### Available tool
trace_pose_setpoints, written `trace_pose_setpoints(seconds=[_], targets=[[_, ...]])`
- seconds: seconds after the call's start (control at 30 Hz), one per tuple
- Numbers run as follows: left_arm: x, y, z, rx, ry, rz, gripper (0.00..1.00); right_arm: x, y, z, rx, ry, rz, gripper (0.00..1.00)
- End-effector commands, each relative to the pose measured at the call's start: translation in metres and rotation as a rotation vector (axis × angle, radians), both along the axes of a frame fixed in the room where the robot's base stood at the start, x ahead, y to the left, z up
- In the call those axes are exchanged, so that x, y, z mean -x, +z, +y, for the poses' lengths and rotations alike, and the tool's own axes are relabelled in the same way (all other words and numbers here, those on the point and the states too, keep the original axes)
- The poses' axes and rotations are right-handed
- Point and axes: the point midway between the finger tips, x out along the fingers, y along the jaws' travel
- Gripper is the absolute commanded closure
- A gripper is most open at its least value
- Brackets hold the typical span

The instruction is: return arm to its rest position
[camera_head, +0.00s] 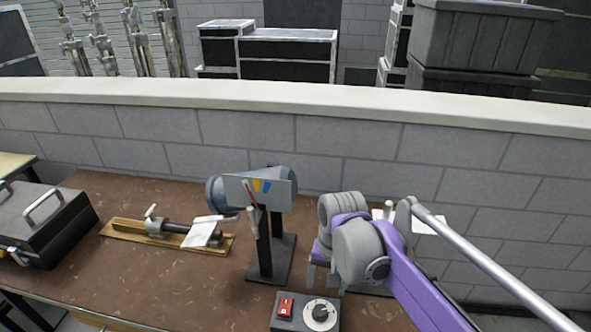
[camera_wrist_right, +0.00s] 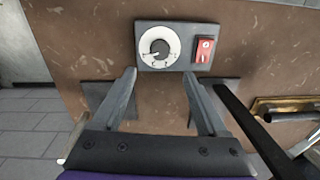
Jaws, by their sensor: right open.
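My right arm (camera_head: 420,285) comes in from the lower right of the head view, purple and grey. Its gripper (camera_head: 326,280) hangs over the brown table, beside the stand and above the control box. In the right wrist view the two fingers of the gripper (camera_wrist_right: 159,76) are spread apart with nothing between them. Past the tips is the control box (camera_wrist_right: 181,61) with a dial (camera_wrist_right: 160,46) and a red switch (camera_wrist_right: 204,49). The control box also shows in the head view (camera_head: 282,322). My left gripper is not in view.
A dark stand (camera_head: 264,260) with a grey machine and a panel (camera_head: 240,190) stands left of my gripper. A wooden board (camera_head: 160,237) with a metal tool and a black case (camera_head: 50,225) are farther left. A block wall (camera_head: 250,135) runs behind the table (camera_head: 195,275).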

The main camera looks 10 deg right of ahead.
Motion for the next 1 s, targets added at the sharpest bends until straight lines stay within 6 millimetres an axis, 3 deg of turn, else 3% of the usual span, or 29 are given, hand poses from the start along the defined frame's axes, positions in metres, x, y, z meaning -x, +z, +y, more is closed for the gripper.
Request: trace_pose_setpoints(seconds=[0.17,0.37,0.6,0.8,1.0], targets=[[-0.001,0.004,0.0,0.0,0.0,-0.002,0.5,0.015,0.002,-0.007,0.001,0.027,-0.041,0.24],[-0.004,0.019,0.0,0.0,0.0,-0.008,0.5,0.068,-0.003,-0.029,0.026,0.137,-0.198,0.24],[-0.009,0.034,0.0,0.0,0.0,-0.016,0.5,0.126,-0.029,-0.05,0.092,0.273,-0.383,0.24],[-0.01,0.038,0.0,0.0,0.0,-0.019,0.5,0.146,-0.044,-0.056,0.128,0.327,-0.45,0.24],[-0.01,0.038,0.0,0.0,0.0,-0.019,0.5,0.147,-0.046,-0.056,0.132,0.335,-0.458,0.24]])
